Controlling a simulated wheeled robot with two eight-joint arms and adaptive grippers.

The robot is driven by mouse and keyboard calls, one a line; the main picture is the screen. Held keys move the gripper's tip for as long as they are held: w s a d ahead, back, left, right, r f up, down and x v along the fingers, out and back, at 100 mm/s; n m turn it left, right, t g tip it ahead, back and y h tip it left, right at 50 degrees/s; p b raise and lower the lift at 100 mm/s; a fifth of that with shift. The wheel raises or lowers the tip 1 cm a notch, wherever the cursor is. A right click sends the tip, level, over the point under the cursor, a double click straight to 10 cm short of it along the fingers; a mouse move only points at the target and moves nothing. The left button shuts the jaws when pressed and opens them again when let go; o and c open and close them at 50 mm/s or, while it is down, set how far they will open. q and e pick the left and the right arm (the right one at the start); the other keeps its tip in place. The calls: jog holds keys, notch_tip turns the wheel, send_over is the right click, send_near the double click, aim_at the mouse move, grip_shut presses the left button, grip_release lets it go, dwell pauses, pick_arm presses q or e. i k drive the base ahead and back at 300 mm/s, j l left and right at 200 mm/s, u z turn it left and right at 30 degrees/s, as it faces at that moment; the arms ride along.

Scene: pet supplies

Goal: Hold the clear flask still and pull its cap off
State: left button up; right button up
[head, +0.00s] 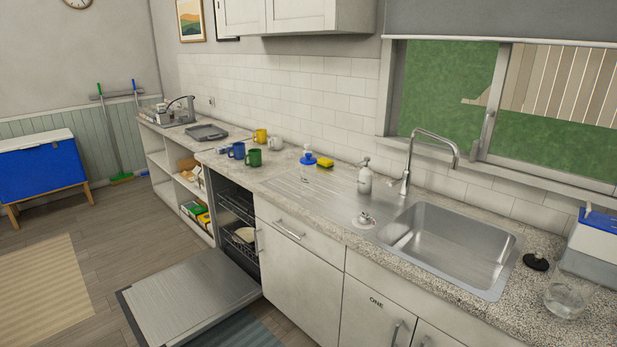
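A clear, rounded see-through vessel (568,298), which may be the flask, stands on the speckled counter at the far right, right of the sink. I cannot make out a cap on it. A small black round piece with a knob (536,262) lies on the counter behind and left of it, apart from it. A small bottle with a blue and white top (308,156) stands at the back of the counter, left of the sink, too small to tell whether it is clear. Neither of my grippers is in view.
The steel sink (450,240) with its tap (425,150) is left of the clear vessel. A blue and white box (596,245) stands behind it. The dishwasher door (190,300) hangs open.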

aim_at(307, 172)
jog(key=i+j+u, duration=0.3)
jog(key=i, duration=0.2)
jog(key=i+j+u, duration=0.25)
jog(key=i, duration=0.3)
jog(key=i+u, duration=0.3)
jog(key=i, duration=0.25)
jog(key=i+z, duration=0.35)
jog(key=i+j+z, duration=0.1)
jog(key=z, duration=0.25)
jog(key=i+j+z, duration=0.2)
jog(key=z, duration=0.15)
